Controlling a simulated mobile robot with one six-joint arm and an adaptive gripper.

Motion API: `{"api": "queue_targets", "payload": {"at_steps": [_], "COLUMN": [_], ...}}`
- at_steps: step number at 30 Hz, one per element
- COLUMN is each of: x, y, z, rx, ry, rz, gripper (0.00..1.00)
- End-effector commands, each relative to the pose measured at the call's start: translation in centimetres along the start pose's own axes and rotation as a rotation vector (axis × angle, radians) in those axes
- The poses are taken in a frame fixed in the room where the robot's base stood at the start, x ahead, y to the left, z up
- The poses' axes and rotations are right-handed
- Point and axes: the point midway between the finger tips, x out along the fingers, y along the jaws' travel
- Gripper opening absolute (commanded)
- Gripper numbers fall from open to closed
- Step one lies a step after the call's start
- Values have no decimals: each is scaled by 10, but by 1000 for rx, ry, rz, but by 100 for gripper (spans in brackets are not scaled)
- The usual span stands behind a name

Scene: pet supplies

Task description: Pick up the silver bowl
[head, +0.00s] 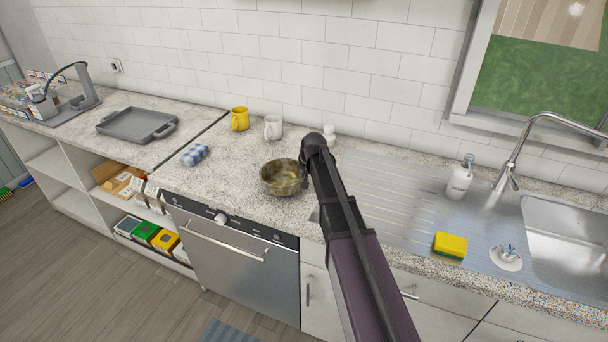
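The silver bowl (282,178) stands upright on the speckled counter, near its front edge above the oven. Its shiny metal carries brownish reflections, and its right rim lies right beside my arm in the picture. My dark arm reaches up from the bottom right and ends in a rounded black joint just above and right of the bowl. My gripper does not show; I cannot see its fingers or whether it touches anything.
Behind the bowl stand a yellow mug (240,119) and a white mug (273,127). A blue-and-white checked item (195,154) lies to its left, and a grey tray (137,124) is further left. A yellow sponge (450,246), soap bottle (460,180) and sink (570,235) are right.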

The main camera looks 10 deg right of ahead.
Motion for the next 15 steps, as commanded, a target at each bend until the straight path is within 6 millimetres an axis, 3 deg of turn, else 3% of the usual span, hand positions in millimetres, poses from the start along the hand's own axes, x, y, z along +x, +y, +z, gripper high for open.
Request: {"api": "queue_targets", "payload": {"at_steps": [5, 15], "x": [-20, -57], "y": [-4, 42], "z": [-8, 52], "rx": [1, 2], "ry": [0, 0], "rz": [0, 1], "gripper": [0, 0]}}
